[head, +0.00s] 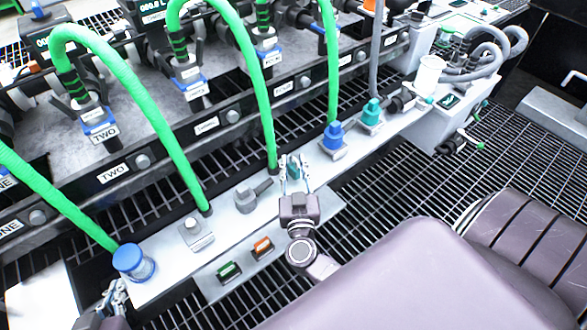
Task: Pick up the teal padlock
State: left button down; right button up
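A small teal object, which looks like the teal padlock (295,171), shows between the fingers of my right gripper (294,170). The fingers stand close on both sides of it and seem to grip it, over the white ledge (330,172). Most of the padlock is hidden by the fingers. My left gripper (116,294) is at the lower left, beside the blue-capped fitting (133,262). Its fingertips are small and partly cut by clutter, so I cannot tell its opening.
A green block (229,271) and an orange block (263,246) lie on the ledge's front plate. Green hoses (135,105) arch over the ledge. A blue fitting (333,136) and a teal fitting (371,112) stand further right. Dark grating (390,190) lies in front.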

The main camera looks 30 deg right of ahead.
grip_shut()
